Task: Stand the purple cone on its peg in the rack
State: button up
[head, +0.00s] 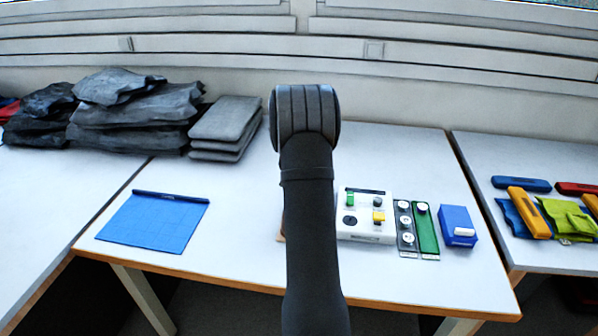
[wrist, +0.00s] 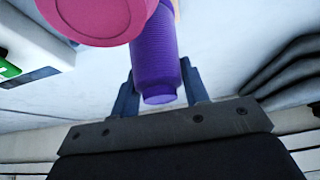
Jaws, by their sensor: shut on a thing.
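The purple cone (wrist: 155,58) is between the two blue fingers of my gripper (wrist: 158,84) in the wrist view, and they are shut on it. Its ridged side and small flat end show, with the small end toward the gripper's palm. A round pink thing (wrist: 95,14) overlaps its upper left in the picture; I cannot tell whether they touch. A sliver of light brown shows at the top edge beside the cone. In the head view my arm hides the gripper and cone. A small wooden edge (head: 281,238) shows left of my arm, perhaps the rack; no peg is visible.
Right of my arm stand a white switch panel (head: 365,236), dark and green strips (head: 427,247) and a blue box (head: 457,222). A blue mat (head: 152,222) lies left. Grey pads (head: 226,120) and dark folded bags (head: 137,110) are behind. The table between mat and arm is clear.

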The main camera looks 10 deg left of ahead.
jog(key=shift+f, duration=0.8)
dwell(0.9)
jog(key=o, duration=1.6)
jog(key=shift+c, duration=0.2)
notch_tip(320, 180, up, 10)
jog(key=shift+f, duration=0.15)
dwell(0.3)
notch_tip(320, 180, down, 8)
jog(key=shift+r, duration=0.25)
dwell(0.4)
jog(key=shift+o, duration=0.4)
